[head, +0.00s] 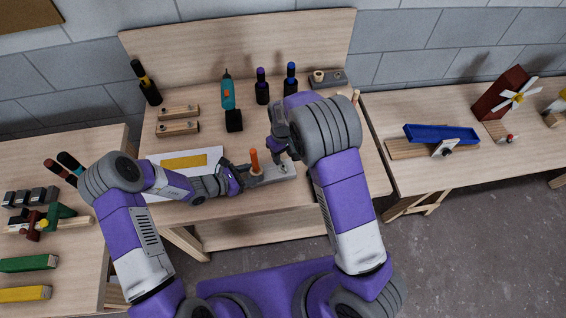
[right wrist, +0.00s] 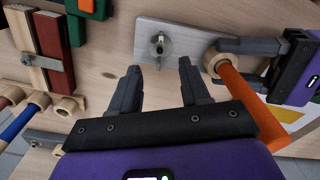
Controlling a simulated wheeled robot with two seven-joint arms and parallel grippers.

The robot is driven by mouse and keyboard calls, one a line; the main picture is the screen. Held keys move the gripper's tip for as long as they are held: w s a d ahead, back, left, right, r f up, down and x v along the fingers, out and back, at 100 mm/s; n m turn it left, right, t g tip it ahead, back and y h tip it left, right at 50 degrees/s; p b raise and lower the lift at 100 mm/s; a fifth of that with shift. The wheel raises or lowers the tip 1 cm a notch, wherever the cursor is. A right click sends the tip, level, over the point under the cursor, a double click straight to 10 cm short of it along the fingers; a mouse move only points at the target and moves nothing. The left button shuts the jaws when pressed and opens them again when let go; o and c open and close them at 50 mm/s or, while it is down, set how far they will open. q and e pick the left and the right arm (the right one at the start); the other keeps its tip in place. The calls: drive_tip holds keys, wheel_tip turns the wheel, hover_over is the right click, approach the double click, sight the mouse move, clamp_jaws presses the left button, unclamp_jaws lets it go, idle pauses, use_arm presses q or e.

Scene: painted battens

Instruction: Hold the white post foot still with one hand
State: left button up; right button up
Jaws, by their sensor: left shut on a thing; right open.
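A pale grey-white plate (head: 287,171) lies on the middle bench; it also shows in the right wrist view (right wrist: 187,38). A wing nut (right wrist: 158,46) sits on it. An orange post (head: 254,160) stands at its left end, with a round tan wooden collar (right wrist: 221,56) at its base. My left gripper (head: 250,178) is shut on the collar at the post's base; its fingers hide part of it. My right gripper (head: 283,157) is open and empty above the plate. Its fingers (right wrist: 160,70) point toward the wing nut, apart from it. No separate white foot is distinguishable.
A white sheet with a yellow strip (head: 185,161) lies left of the post. A teal drill (head: 229,98), dark bottles (head: 262,87) and wooden blocks (head: 178,128) stand behind. Red and pale battens (right wrist: 42,45) lie near the plate. Side benches hold a blue tray (head: 440,134) and coloured battens.

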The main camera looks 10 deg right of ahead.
sight(283, 166)
wheel_tip(283, 166, down, 6)
drive_tip(key=shift+r, duration=0.1)
drive_tip(key=shift+c, duration=0.4)
clamp_jaws()
